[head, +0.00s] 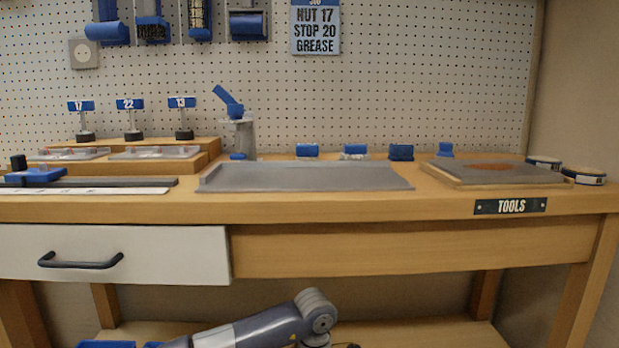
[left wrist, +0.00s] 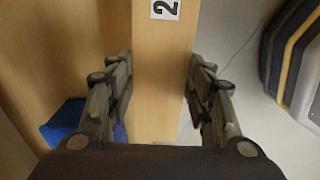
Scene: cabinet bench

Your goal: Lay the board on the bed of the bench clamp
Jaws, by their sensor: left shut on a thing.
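A light wooden board (left wrist: 165,50) with a white label reading 2 stands between the fingers of my left gripper (left wrist: 160,72) in the left wrist view. The gripper is shut on it, with one finger against each side. In the head view my left arm is low in front of the bench; its gripper and the board do not show there. A flat grey bed (head: 305,178) with a raised left edge lies bare on the bench top. A grey post with a blue lever (head: 238,125), apparently part of the bench clamp, stands behind its left end.
A white drawer (head: 115,253) with a dark handle is shut below the bench top. A grey pad with an orange patch (head: 488,168) and tins (head: 584,176) lie at the right. Numbered stands (head: 133,120) and a dark bar (head: 110,183) are at the left. Small blue-topped items line the back.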

